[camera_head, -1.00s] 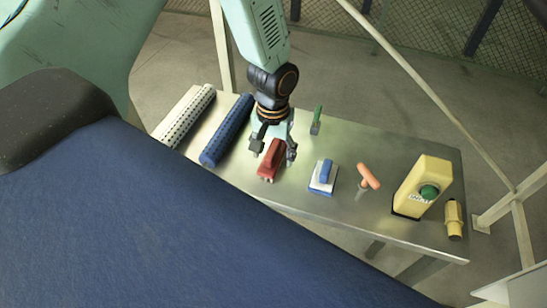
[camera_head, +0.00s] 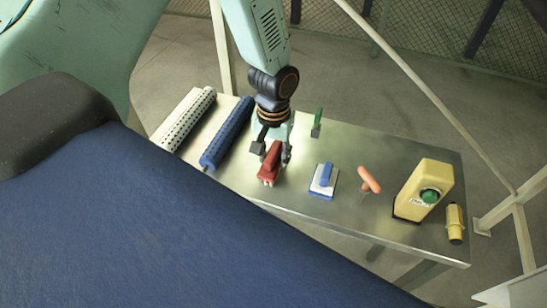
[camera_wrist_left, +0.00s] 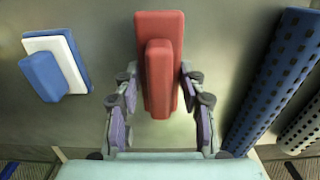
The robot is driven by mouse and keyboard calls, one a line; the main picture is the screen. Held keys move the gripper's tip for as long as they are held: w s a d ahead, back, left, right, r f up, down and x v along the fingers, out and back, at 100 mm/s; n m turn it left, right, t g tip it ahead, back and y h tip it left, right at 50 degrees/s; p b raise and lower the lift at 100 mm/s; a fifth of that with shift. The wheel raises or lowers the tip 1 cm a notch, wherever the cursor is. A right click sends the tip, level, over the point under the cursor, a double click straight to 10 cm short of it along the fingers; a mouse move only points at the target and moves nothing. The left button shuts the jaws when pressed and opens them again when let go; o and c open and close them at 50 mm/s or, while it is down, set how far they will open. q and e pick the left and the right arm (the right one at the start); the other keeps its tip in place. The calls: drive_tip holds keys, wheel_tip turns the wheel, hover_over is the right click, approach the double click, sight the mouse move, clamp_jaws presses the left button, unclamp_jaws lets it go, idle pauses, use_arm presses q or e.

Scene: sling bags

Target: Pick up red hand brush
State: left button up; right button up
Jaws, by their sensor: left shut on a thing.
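The red hand brush (camera_head: 270,163) is at the near edge of the metal table, left of the middle, in the head view. My left gripper (camera_head: 271,152) is shut on it, with one finger on each side. In the left wrist view the red brush (camera_wrist_left: 160,60) stands between the two fingers of the left gripper (camera_wrist_left: 159,100), its raised handle facing the camera. I cannot tell for certain whether the brush is clear of the table top. My right gripper shows in no view.
A blue-and-white brush (camera_head: 323,180) lies just right of the red one. Farther right are an orange-handled tool (camera_head: 369,180), a yellow box (camera_head: 428,182) and a small yellow item (camera_head: 454,223). Blue (camera_head: 227,133) and white (camera_head: 188,120) dotted rollers lie left. A green-handled tool (camera_head: 317,122) stands behind.

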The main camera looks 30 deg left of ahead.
sight(273, 151)
use_arm(q)
wheel_tip(273, 151, up, 9)
drive_tip(key=shift+s+f+p, duration=0.15)
drive_tip(key=shift+f+p, duration=0.05)
drive_tip(key=shift+p, duration=0.3)
drive_tip(key=shift+r, duration=0.75)
drive_tip(key=o, duration=0.7)
drive_tip(key=c, duration=0.5)
drive_tip(key=shift+d, duration=0.1)
